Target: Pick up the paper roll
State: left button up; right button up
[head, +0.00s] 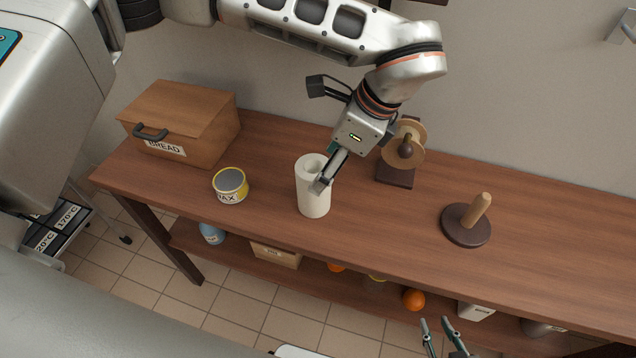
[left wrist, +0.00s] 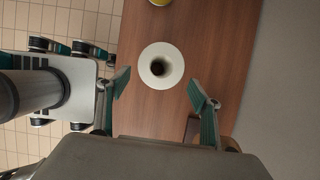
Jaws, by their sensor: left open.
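The white paper roll (head: 313,202) stands upright on the wooden table, near its front edge. In the left wrist view its round top with the dark core hole (left wrist: 160,65) shows from above, ahead of and roughly centred between the two fingertips. My left gripper (left wrist: 160,86) is open and empty, its fingers to either side. In the head view the left gripper (head: 326,177) is just above the roll's upper right side, and a finger hides part of it. My right gripper (head: 437,324) is open and empty at the bottom, in front of the table.
A wooden bread box (head: 185,120) and a yellow wax tin (head: 230,186) stand left of the roll. A spool on a stand (head: 404,150) is behind right. A round-based wooden peg holder (head: 467,223) stands further right. Several items lie on the lower shelf (head: 350,285).

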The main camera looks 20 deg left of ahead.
pick_arm(q)
jog(key=shift+s+a+f, duration=0.2)
jog(key=shift+a+f, duration=0.15)
jog(key=shift+f, duration=0.4)
jog(key=x, duration=0.6)
jog(key=shift+w, duration=0.1)
jog(key=shift+r, duration=0.1)
jog(key=c, duration=1.2)
